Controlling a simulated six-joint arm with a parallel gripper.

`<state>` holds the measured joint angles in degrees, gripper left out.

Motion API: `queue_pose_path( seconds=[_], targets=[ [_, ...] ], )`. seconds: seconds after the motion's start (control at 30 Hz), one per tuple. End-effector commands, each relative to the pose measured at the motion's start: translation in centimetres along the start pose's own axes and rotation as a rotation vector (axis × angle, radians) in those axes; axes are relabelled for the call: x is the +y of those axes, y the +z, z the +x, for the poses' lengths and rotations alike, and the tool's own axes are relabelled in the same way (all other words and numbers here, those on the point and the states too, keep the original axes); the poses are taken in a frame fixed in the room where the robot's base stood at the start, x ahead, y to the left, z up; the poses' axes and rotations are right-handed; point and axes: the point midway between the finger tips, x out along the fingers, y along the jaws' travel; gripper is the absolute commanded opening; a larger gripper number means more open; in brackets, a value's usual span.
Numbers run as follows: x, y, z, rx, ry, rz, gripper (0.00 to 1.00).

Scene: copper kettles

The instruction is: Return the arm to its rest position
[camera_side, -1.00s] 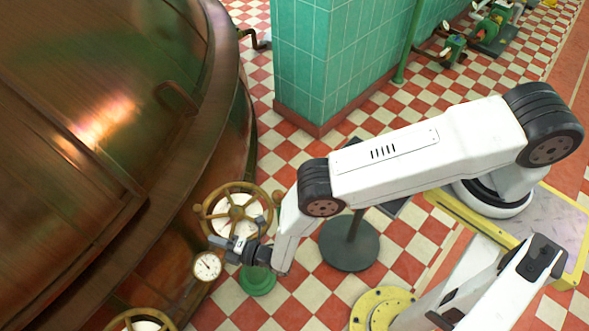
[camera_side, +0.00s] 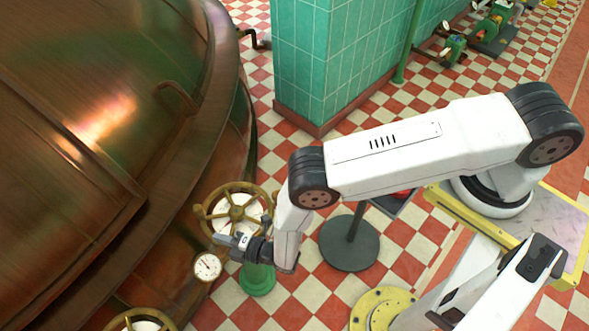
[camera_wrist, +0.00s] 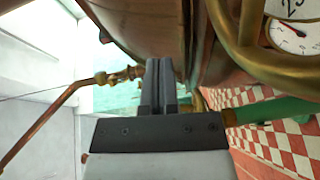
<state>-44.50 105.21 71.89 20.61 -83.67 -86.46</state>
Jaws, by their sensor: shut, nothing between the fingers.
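My gripper (camera_side: 226,241) is in front of the lower part of the brass handwheel (camera_side: 236,212) beside the big copper kettle (camera_side: 80,130). In the wrist view my gripper (camera_wrist: 160,62) has its two dark fingers together with nothing between them. A curved brass piece (camera_wrist: 232,45) shows to the right of the fingers there. I cannot tell whether the gripper touches the wheel. My white arm reaches back to its base at the right of the side view.
A white-faced gauge (camera_side: 207,267) sits just below left of the gripper. A green pedestal (camera_side: 258,279) stands below it, and a stand with a dark round base (camera_side: 349,243) is beneath my arm. A green tiled pillar (camera_side: 310,60) rises behind. A second handwheel (camera_side: 140,320) is at the bottom.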

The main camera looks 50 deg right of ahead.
Motion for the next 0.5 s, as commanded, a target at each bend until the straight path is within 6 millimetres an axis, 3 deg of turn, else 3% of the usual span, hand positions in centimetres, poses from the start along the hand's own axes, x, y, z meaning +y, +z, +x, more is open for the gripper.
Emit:
queue_pose_path(
  seconds=[0.2,0.5],
  targets=[
    [3.7,1.6,3.2,-0.047,-0.096,0.141,0.0],
    [9.2,4.9,5.8,-0.135,-0.24,0.357,0.0]
  ],
)
